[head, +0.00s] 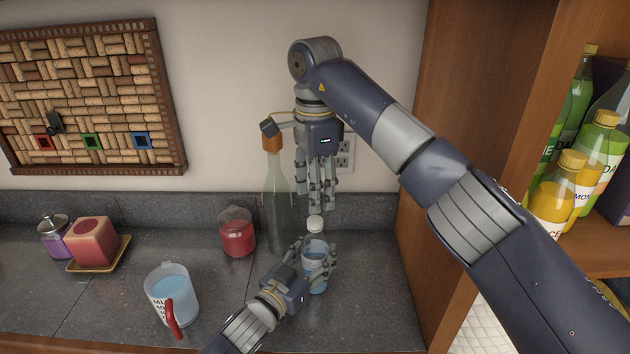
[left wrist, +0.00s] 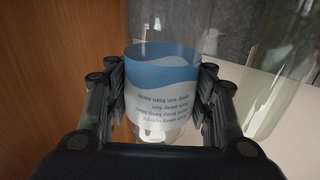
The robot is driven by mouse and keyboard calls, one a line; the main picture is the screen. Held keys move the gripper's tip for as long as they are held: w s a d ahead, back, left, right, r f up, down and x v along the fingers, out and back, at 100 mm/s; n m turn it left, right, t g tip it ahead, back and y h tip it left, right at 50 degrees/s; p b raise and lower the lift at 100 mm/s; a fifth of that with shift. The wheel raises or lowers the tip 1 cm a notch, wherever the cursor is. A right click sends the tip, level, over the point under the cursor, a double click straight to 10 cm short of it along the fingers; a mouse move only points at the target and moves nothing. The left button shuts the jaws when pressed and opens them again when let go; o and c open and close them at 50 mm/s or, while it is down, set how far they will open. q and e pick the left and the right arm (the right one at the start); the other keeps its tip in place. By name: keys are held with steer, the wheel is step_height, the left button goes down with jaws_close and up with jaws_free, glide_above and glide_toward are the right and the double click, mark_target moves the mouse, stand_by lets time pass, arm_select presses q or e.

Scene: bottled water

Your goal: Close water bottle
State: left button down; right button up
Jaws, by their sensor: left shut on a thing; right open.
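A clear water bottle (head: 314,276) with a blue and white label stands on the dark counter. My left gripper (head: 318,258) is shut around its body. In the left wrist view, the label (left wrist: 162,75) shows between the finger pads of my left gripper (left wrist: 163,92). A white cap (head: 315,223) is at the top of the bottle; I cannot tell whether it is screwed down. My right gripper (head: 321,203) hangs fingers down just above the cap, open and empty. The bottle's neck is partly hidden in the head view.
A red jar (head: 237,236), a measuring cup (head: 171,293) of blue liquid and a red candle (head: 93,243) stand farther left. A wooden shelf (head: 480,80) with drink bottles bounds the right.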

mark_target(315, 220)
step_height(315, 220, down, 6)
stand_by(0.4)
jaws_close()
steer(key=m, duration=0.6)
stand_by(0.3)
jaws_free()
